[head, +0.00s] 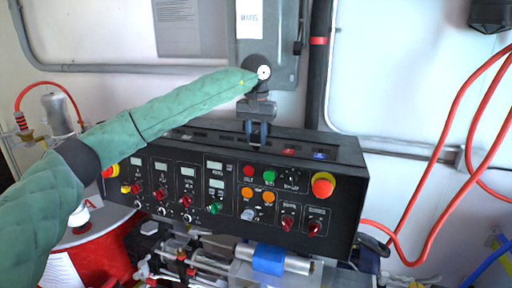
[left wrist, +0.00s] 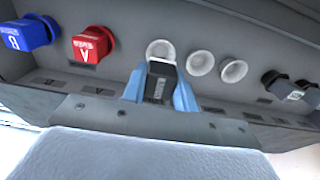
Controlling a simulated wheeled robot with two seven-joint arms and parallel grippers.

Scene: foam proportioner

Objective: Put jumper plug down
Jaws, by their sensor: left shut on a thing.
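My left gripper (head: 257,135) is at the top of the black control box (head: 345,205), near the middle of its length. In the left wrist view its blue fingers (left wrist: 160,95) are shut on a black jumper plug (left wrist: 160,82) with a pale label. The plug is beside a row of pale round sockets (left wrist: 201,63) on the box top. I cannot tell whether it touches the surface. In the head view the gripper mostly hides the plug. My right gripper is not in view.
A red plug marked A (left wrist: 92,44) and a blue plug marked B (left wrist: 28,33) stand on one side of the sockets. Dark plugs (left wrist: 290,88) stand on the other side. A red hose (head: 440,150) hangs at the right of the box.

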